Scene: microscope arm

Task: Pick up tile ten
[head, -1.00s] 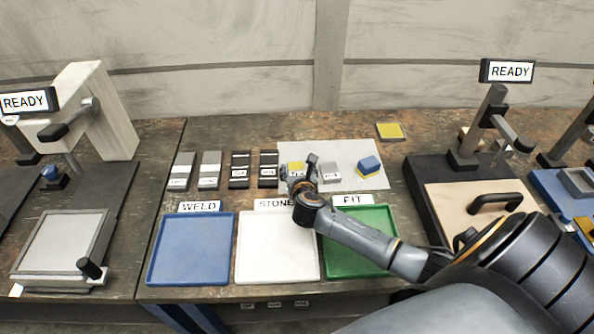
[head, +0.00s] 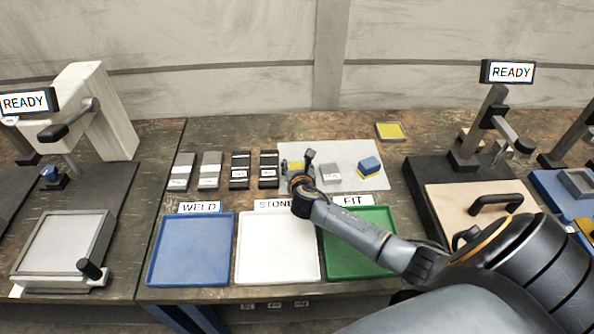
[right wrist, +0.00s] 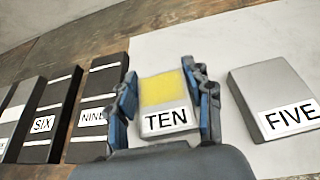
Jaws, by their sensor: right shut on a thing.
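Tile ten is a grey block with a yellow top half and a TEN label. It shows in the right wrist view (right wrist: 165,92) between the two blue-lined fingers of my right gripper (right wrist: 165,105). In the head view the right gripper (head: 297,172) is over the left part of the white mat (head: 350,151), shut on tile ten (head: 296,165), which is mostly hidden by it. I cannot tell whether the tile is off the mat. My left gripper is not in view.
Tile five (right wrist: 275,103) is close on the right; tile nine (right wrist: 98,105) and tile six (right wrist: 48,115) are on the left. A blue-and-yellow block (head: 369,166) sits on the mat. Blue (head: 190,250), white (head: 277,250) and green (head: 345,268) trays lie in front.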

